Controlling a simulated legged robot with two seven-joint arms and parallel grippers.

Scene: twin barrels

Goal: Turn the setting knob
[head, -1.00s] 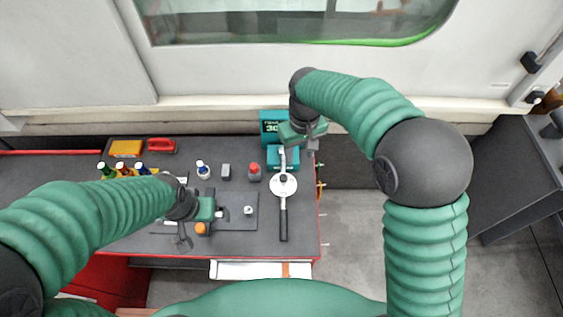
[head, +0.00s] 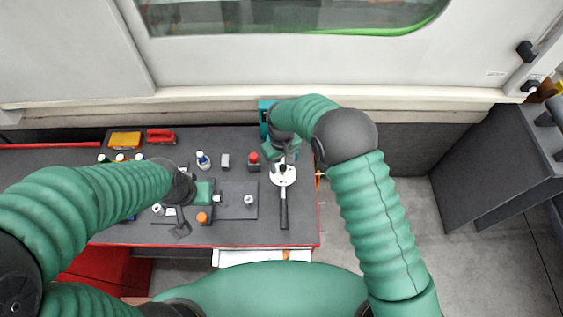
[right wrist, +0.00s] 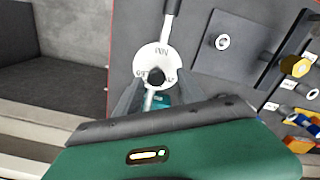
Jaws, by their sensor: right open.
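A white dial disc (head: 285,178) with dark lettering lies on the workbench, with a long dark handle (head: 284,212) running towards me. In the right wrist view the disc (right wrist: 150,58) has a small round black knob (right wrist: 156,77) on it, likely the setting knob. My right gripper (head: 281,160) is at the disc's far edge; in the right wrist view its open fingers (right wrist: 155,90) stand either side of the knob. I cannot tell whether they touch it. My left gripper (head: 211,194) is beside a dark plate (head: 237,190); its jaws are too small to read.
A teal box (head: 264,118) stands behind the disc, mostly hidden by my right arm. A red-topped block (head: 253,160), a grey block (head: 225,160) and a blue-capped bottle (head: 203,160) stand left of it. An orange item (head: 202,218) lies nearer. The bench ends just right of the handle.

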